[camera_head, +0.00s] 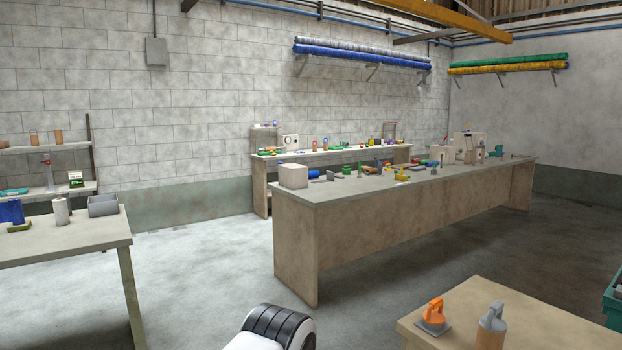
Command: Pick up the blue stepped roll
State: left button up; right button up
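Neither of my grippers is in view. No blue roll can be picked out for certain as the stepped one. A blue upright cylinder (11,212) stands on the left table, partly cut off by the picture's left edge. A small blue piece (314,174) lies on the long middle bench, beside a pale block. Small blue items also stand on the back bench, too small to make out. A white and black part of my own body shows at the bottom.
The left table (70,243) also holds a white roll (61,211) and a grey bin (103,205). The long bench (345,190) crosses the middle. A near table (480,320) at right holds an orange-handled tool (434,318). Open floor (205,270) lies between left table and bench.

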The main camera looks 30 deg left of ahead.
aim_at(314, 174)
jog(key=i+j+u, duration=0.55)
jog(key=i+u, duration=0.75)
jog(key=i, duration=0.2)
jog(key=i+l+u, duration=0.2)
jog(key=i+u, duration=0.2)
jog(key=i+z, duration=0.25)
jog(key=i, duration=0.25)
jog(key=i+j+z, duration=0.2)
jog(key=i, duration=0.25)
jog(key=i+j+z, duration=0.1)
jog(key=i+z, duration=0.15)
jog(key=i, duration=0.25)
jog(key=i+l+z, duration=0.2)
jog(key=i+z, duration=1)
jog(key=i+l+u, duration=0.8)
jog(key=i+l, duration=0.25)
